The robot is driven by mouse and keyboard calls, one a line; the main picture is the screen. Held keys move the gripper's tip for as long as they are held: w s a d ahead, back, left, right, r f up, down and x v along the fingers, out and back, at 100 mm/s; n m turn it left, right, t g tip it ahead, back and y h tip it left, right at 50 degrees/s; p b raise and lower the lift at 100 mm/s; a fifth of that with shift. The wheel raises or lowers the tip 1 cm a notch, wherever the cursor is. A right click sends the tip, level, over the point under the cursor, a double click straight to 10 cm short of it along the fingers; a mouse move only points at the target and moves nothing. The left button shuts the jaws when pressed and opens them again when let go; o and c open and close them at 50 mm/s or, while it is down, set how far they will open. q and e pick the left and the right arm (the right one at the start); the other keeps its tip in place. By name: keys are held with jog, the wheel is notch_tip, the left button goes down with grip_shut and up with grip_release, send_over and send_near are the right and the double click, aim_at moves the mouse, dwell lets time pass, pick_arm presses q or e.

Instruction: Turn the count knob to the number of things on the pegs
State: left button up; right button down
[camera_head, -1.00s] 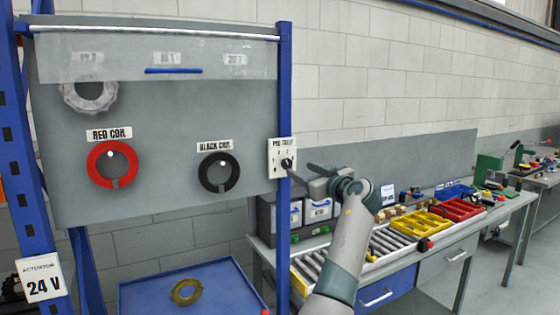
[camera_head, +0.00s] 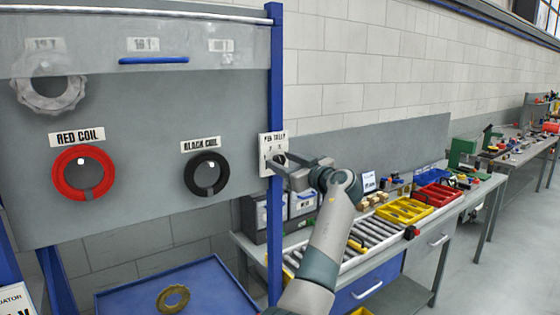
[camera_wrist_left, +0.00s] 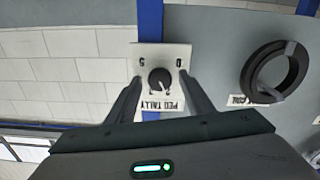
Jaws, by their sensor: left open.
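The count knob (camera_wrist_left: 160,81) is a black round knob on a white plate (camera_wrist_left: 146,52) marked PEG TALLY, on the blue post. The wrist view shows it upside down; its numbers are too small to read. My left gripper (camera_head: 285,165) is open at the plate. In the wrist view its fingers (camera_wrist_left: 160,84) stand on both sides of the knob; whether they touch it I cannot tell. On the board's pegs hang a red coil (camera_head: 60,181), a black coil (camera_head: 191,174) and a pale grey toothed ring (camera_head: 24,96), partly behind a clear flap. My right gripper is out of view.
The clear flap (camera_head: 100,62) with a blue handle covers the board's top. A brass ring (camera_head: 173,299) lies in the blue tray (camera_head: 215,283) below. A bench with rollers, yellow bins (camera_head: 404,210) and red bins stands to the right.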

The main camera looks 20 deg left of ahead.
pick_arm(q)
jog(key=shift+d, duration=0.1)
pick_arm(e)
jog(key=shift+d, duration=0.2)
pick_arm(q)
jog(key=c, duration=1.1)
jog(key=shift+o, duration=0.2)
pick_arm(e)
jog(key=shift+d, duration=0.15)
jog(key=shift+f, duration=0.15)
pick_arm(q)
jog(key=shift+m+b, duration=0.6)
jog(key=shift+b, duration=0.15)
jog(key=shift+m+b, duration=0.85)
jog(key=shift+m, duration=0.15)
jog(key=m+b, duration=0.1)
jog(key=m, duration=0.2)
jog(key=shift+r+m, duration=0.1)
jog(key=shift+m, duration=0.2)
jog(key=shift+m+b, duration=0.35)
jog(key=shift+m, duration=1.15)
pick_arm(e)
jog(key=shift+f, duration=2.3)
pick_arm(q)
jog(key=shift+r, duration=0.1)
